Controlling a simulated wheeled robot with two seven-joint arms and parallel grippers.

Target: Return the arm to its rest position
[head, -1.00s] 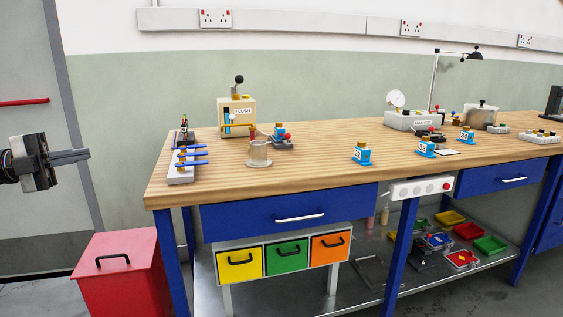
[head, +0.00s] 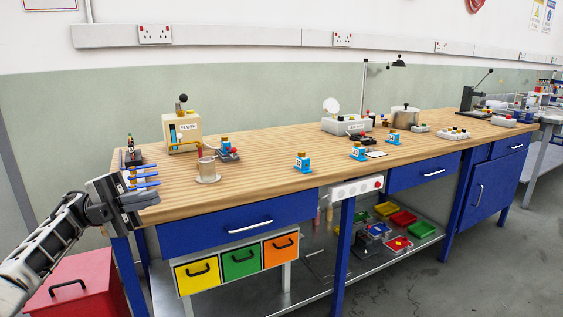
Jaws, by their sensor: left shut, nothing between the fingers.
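My left gripper (head: 140,200) is at the left end of the workbench (head: 260,181), in front of the bench's near left corner in the picture. Its fingers are shut and nothing shows between them. My left arm comes in from the lower left. The gripper partly hides a small rack with blue-handled parts (head: 146,177); whether it touches the bench edge I cannot tell. My right gripper is not in view.
The floor at right (head: 480,260) is clear.

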